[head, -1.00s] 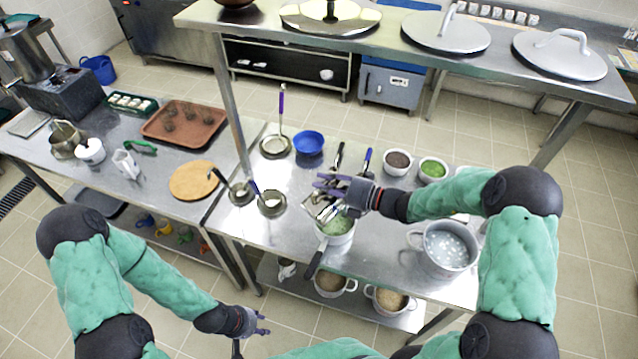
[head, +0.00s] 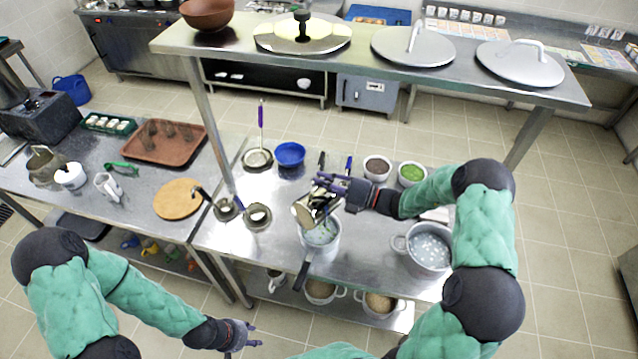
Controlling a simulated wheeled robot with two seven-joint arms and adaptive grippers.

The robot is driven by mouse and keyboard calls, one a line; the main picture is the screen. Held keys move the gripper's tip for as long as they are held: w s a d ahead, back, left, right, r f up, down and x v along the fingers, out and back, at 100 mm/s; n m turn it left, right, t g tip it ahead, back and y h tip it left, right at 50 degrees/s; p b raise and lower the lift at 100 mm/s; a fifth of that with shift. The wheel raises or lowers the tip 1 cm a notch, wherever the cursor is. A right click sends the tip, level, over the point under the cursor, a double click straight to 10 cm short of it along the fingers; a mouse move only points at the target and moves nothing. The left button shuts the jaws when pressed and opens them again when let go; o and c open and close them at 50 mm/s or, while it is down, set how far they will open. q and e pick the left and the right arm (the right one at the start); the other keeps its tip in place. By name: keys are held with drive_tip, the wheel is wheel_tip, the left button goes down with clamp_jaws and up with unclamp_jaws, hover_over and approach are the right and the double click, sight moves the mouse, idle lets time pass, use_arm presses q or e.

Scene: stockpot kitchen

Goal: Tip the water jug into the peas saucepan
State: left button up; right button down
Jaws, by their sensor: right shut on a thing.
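My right gripper (head: 345,190) is shut on a shiny metal water jug (head: 305,213). It holds the jug tilted just above the peas saucepan (head: 333,240), and its fingers partly cover the jug. The saucepan stands near the front edge of the steel table with its dark handle towards me. Green and pale contents show inside it, partly hidden by the jug. I cannot make out a stream of water. My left gripper (head: 250,336) is open and empty, low in front of the table.
A large pot (head: 403,243) with pale contents stands right of the saucepan. Bowls of dark and green food (head: 411,174) and a blue bowl (head: 290,154) stand behind. An overhead shelf (head: 370,75) with lids spans the back.

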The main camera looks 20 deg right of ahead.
drive_tip(key=shift+w+d+m+t+p, duration=0.15)
drive_tip(key=shift+w+d+m+t, duration=0.2)
drive_tip(key=shift+d+m, duration=0.3)
drive_tip(key=shift+w+d+m+t+p, duration=0.1)
drive_tip(key=shift+w+d+m, duration=0.4)
drive_tip(key=shift+d, duration=0.3)
drive_tip(key=shift+w+d+m+t+p, duration=0.15)
drive_tip(key=shift+w+d+m+t, duration=0.15)
drive_tip(key=shift+d+m, duration=0.4)
drive_tip(key=shift+y, duration=0.3)
idle(1.0)
